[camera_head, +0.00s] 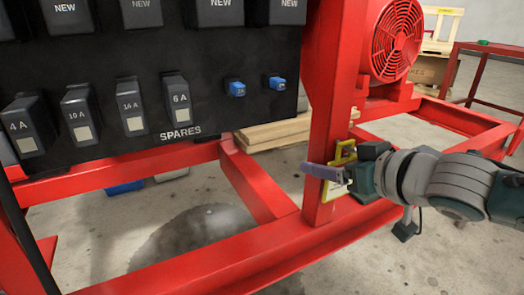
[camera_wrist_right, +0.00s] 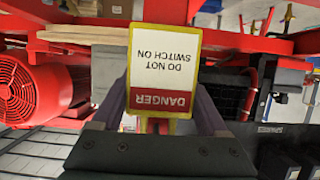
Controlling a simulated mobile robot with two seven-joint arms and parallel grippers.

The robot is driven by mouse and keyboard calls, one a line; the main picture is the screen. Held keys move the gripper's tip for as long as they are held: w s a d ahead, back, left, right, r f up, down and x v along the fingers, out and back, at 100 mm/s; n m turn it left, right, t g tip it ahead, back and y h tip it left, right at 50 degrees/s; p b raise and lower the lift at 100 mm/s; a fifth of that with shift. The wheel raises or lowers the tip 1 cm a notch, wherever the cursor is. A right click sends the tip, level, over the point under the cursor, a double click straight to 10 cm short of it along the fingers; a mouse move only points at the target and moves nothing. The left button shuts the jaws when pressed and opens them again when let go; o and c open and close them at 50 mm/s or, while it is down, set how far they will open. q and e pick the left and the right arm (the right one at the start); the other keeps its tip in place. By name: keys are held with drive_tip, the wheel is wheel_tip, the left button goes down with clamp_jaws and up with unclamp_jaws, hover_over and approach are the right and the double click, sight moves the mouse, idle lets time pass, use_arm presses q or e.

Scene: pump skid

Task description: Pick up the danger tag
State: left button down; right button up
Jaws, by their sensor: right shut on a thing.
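The danger tag (camera_wrist_right: 164,68) is a white card with a yellow border and a red DANGER band. It appears upside down in the right wrist view, with the words DO NOT SWITCH ON. My right gripper (camera_head: 334,174) is shut on the tag's DANGER end, with a finger on each side in the wrist view. In the head view the tag's yellow edge (camera_head: 343,153) shows beside the red upright post, partly hidden by the gripper. My left gripper is not in view.
The red post (camera_head: 328,100) stands right behind the right gripper. A black panel (camera_head: 210,70) with grey fuse blocks and two blue pieces, marked SPARES, is at the left. A red fan-covered motor (camera_head: 395,40) is at the back right. Open floor lies below the frame.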

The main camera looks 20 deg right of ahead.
drive_tip(key=shift+c, duration=0.3)
drive_tip(key=shift+r+p, duration=0.35)
drive_tip(key=shift+r, duration=0.1)
drive_tip(key=shift+r+p, duration=0.4)
drive_tip(key=shift+r, duration=0.15)
drive_tip(key=s+d+p, duration=0.1)
drive_tip(key=s+p, duration=0.2)
drive_tip(key=s, duration=1.5)
drive_tip(key=shift+d+f+p, duration=0.25)
drive_tip(key=shift+p, duration=0.05)
